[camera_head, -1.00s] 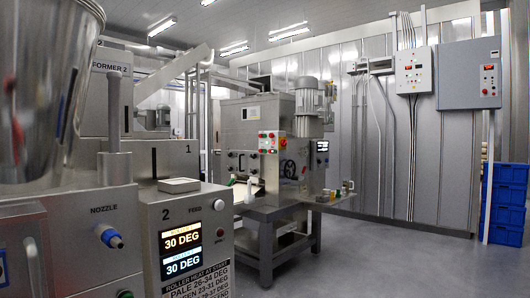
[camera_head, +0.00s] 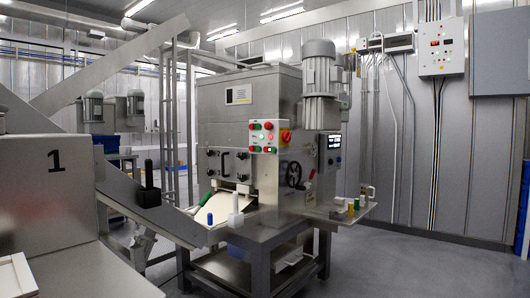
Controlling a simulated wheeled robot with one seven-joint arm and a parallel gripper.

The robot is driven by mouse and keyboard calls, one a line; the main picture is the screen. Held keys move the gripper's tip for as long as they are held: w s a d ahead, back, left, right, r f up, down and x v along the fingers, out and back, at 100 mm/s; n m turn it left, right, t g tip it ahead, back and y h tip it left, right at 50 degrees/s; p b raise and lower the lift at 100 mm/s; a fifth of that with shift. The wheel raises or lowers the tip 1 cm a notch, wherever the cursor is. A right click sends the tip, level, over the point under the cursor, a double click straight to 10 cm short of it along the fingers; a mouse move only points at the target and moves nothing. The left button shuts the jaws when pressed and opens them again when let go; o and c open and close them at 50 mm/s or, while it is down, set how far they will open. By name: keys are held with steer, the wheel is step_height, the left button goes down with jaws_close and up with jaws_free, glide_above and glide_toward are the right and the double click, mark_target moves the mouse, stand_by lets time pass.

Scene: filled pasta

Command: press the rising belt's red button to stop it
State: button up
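A white button panel (camera_head: 263,137) with several red and green buttons is on the front of the large steel machine (camera_head: 232,115) in the middle. I cannot tell which red button belongs to the rising belt. A sloping steel conveyor frame (camera_head: 150,208) runs from the machine's front up to the left. Another sloping steel channel (camera_head: 115,65) rises at the upper left. My gripper is not in view.
A steel housing marked 1 (camera_head: 50,200) fills the near left. The machine's steel table (camera_head: 262,228) juts forward, with small coloured items at its right end. A wall control box (camera_head: 441,47) hangs at upper right. Grey floor (camera_head: 420,265) is clear at right.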

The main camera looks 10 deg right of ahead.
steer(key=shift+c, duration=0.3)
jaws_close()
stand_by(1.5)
